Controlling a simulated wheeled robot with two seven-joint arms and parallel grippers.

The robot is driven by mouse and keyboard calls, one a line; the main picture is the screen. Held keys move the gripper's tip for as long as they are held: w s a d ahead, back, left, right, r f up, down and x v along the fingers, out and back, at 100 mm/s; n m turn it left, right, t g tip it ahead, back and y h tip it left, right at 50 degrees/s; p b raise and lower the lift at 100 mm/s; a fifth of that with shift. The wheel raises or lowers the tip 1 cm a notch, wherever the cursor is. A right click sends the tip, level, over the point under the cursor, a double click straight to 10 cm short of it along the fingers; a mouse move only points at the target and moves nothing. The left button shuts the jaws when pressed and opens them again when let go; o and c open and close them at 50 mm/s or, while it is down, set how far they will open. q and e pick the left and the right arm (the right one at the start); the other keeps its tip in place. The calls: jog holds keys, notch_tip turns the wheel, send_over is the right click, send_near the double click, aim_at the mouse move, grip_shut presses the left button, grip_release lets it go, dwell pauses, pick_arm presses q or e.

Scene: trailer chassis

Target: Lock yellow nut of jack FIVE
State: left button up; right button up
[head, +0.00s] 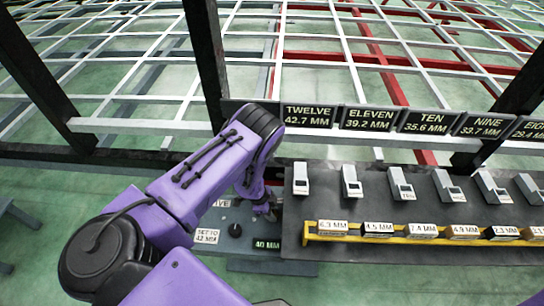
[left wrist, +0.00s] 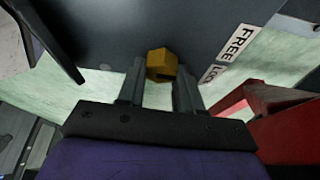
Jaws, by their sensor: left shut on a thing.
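The yellow nut (left wrist: 162,64) shows in the left wrist view between the two fingers of my left gripper (left wrist: 160,84), against a dark plate (left wrist: 100,30). The gripper is shut on it. Beside it on the plate is a white label (left wrist: 230,53) reading FREE and, partly covered, LOCK. In the head view my left gripper (head: 265,208) is at the grey jack panel (head: 255,222), and my purple arm hides part of the panel and its name, which ends in VE. The nut cannot be made out there. My right gripper is not in view.
The panel has a "SET TO 42 MM" label (head: 207,236), a black knob (head: 235,230) and a "40 MM" display (head: 267,244). To the right, a dark table (head: 400,255) carries several grey blocks and a yellow rack (head: 400,241) of labelled pieces. Black posts (head: 207,60) stand behind.

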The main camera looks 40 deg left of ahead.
pick_arm(q)
jog(key=m+g, duration=0.1)
jog(key=m, duration=0.3)
jog(key=shift+g+b, duration=0.3)
jog(key=shift+b, duration=0.05)
jog(key=shift+m+g, duration=0.5)
jog(key=shift+m, duration=1)
jog(key=shift+h, duration=0.3)
jog(key=o, duration=1)
jog(key=shift+o, duration=0.2)
jog(key=shift+w+r, duration=0.1)
